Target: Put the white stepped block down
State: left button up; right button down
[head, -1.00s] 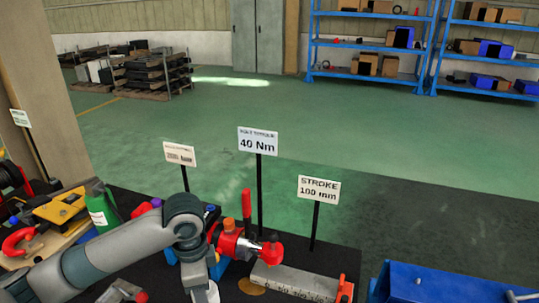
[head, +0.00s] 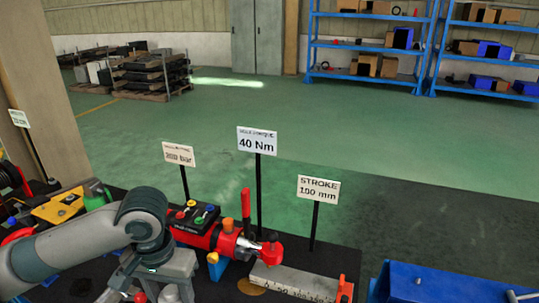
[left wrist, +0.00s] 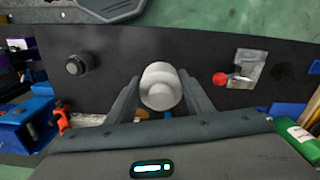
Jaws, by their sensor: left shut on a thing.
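The white stepped block (left wrist: 160,86) shows in the left wrist view as a pale rounded piece with a narrower end. It sits between the two fingers of my left gripper (left wrist: 162,98), which is shut on it. In the head view my left gripper (head: 166,280) points down over the near part of the dark bench, and a pale bit of the block (head: 169,294) shows at the bottom edge. I cannot tell whether the block touches the bench. My right gripper is not in view.
The dark bench top (left wrist: 120,60) has bare room around the block. A metal plate with a red ball (left wrist: 220,79) and a dark round knob (left wrist: 77,65) stand apart on either side. In the head view, a red unit (head: 195,232) with coloured knobs and a grey bar (head: 292,282) lie right of my arm.

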pick_arm(q)
jog(key=shift+s+a+r+n, duration=0.25)
jog(key=shift+s+n, duration=0.1)
jog(key=shift+n, duration=0.45)
jog(key=shift+d, duration=0.1)
dwell(1.3)
